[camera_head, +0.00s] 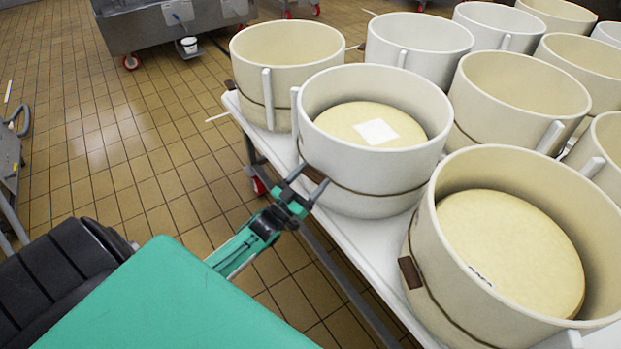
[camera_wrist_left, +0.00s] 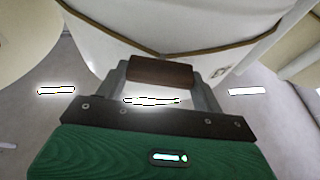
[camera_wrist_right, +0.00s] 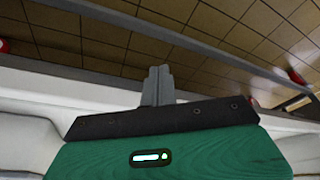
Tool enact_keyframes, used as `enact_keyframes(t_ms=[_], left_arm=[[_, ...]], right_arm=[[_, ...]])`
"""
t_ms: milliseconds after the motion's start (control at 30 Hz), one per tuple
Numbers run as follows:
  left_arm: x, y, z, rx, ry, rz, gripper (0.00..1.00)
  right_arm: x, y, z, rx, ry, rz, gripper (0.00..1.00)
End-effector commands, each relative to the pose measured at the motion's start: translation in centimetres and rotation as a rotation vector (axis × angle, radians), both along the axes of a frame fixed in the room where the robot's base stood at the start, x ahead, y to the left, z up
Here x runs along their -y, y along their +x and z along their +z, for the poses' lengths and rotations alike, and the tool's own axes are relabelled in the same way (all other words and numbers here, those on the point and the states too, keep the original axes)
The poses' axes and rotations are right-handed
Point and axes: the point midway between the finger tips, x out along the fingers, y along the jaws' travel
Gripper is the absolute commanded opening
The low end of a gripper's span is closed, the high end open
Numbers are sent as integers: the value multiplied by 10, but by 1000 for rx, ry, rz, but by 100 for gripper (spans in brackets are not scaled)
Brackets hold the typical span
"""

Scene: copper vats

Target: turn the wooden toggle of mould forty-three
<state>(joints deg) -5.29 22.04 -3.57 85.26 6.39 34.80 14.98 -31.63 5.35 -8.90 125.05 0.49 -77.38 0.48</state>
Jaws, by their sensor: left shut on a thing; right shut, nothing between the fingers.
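A cream round mould (camera_head: 372,180) stands on a white table, holding a pale cheese (camera_head: 345,125) with a white square (camera_head: 376,132) on it. A brown cord rings its lower wall. My left gripper (camera_head: 307,181) is at the table-edge side of this mould. In the left wrist view its fingers are shut on the brown wooden toggle (camera_wrist_left: 160,71), which lies crosswise against the mould wall at the cord. A small dark mark (camera_wrist_left: 220,72) on the wall is too small to read. My right gripper (camera_wrist_right: 158,86) is shut and empty; the head view does not show it.
A nearer mould (camera_head: 436,285) with its own brown toggle (camera_head: 410,272) stands to the right. Another mould (camera_head: 285,60) stands behind, and several more fill the white table (camera_head: 345,225). The tiled floor (camera_head: 130,160) at left is largely open.

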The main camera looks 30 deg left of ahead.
Motion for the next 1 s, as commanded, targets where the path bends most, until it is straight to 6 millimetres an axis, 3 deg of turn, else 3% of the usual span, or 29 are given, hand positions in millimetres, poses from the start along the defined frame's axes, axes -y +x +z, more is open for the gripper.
enact_keyframes(t_ms=[267, 667, 1000], left_arm=[[0, 0, 0, 28, 151, -2, 45], [0, 0, 0, 95, 515, -2, 45], [1, 0, 1, 154, 833, -2, 45]], right_arm=[[0, 1, 3, 5, 1, 0, 0], [0, 1, 4, 7, 1, 0, 0], [0, -2, -10, -17, -3, -1, 0]])
